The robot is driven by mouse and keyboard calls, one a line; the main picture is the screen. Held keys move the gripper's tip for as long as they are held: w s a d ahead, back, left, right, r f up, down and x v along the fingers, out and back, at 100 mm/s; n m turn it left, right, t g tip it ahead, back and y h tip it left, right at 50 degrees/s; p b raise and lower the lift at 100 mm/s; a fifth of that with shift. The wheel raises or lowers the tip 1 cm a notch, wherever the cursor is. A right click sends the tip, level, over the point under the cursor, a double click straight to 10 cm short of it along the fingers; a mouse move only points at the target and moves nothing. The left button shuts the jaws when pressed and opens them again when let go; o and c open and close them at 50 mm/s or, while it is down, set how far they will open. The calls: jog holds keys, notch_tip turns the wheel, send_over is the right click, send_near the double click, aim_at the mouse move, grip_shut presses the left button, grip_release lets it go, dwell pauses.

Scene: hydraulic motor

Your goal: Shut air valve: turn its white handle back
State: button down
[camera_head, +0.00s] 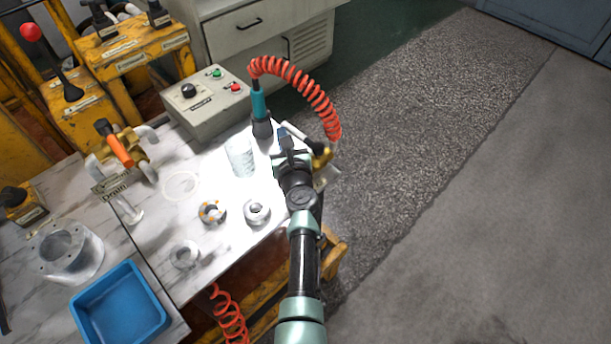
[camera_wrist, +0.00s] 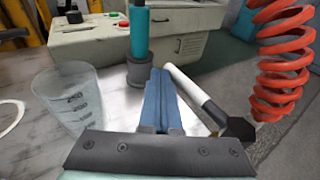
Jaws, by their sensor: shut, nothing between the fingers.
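The air valve shows as a brass and dark fitting (camera_head: 321,156) at the table's right edge in the head view. Its white handle (camera_head: 297,132) points up and left from it. In the wrist view the white handle (camera_wrist: 192,88) slants from upper left down to the dark valve end (camera_wrist: 240,129). My gripper (camera_head: 282,131) is over the table's right edge. Its blue fingers (camera_wrist: 158,74) are together and empty, just left of the handle and close alongside it. I cannot tell whether they touch it. My wrist hides part of the valve in the head view.
A teal tool (camera_head: 259,104) stands in a dark holder just beyond my fingers, with a red coiled hose (camera_head: 300,82) arching over to the right. A clear measuring cup (camera_head: 240,157) stands left of my gripper. A control box (camera_head: 207,102) is behind; metal rings (camera_head: 257,212) lie nearer.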

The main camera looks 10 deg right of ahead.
dwell(0.6)
jog(key=s+r+p, duration=0.2)
jog(key=s+p, duration=0.4)
jog(key=s, duration=0.6)
jog(key=shift+s+d+r, duration=0.3)
